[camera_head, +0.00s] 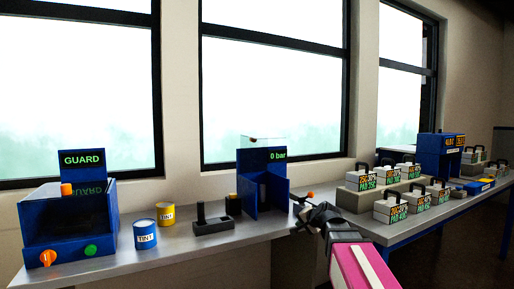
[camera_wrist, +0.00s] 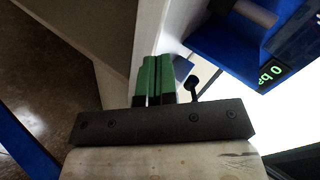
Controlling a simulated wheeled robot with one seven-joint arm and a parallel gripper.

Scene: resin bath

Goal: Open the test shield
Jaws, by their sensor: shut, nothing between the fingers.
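The blue test station (camera_head: 247,190) with a green "0 bar" display (camera_head: 277,155) stands on the bench in the middle of the head view. A clear panel (camera_head: 262,142), seemingly its shield, sticks up above the display, with a small orange piece at its top edge. My gripper (camera_head: 299,205) is just right of the station, apart from its blue side wall, near a small orange-topped lever (camera_head: 310,195). In the wrist view my gripper's green fingers (camera_wrist: 153,72) are together and hold nothing; the blue station (camera_wrist: 225,40) is at the upper right.
A blue GUARD machine (camera_head: 68,255) stands at the left. Blue and yellow TINT cans (camera_head: 145,236) and a dark block with a post (camera_head: 213,226) stand between it and the station. Several labelled weights (camera_head: 390,208) sit on the right bench. A dark knobbed rod (camera_wrist: 193,85) shows beside my fingers.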

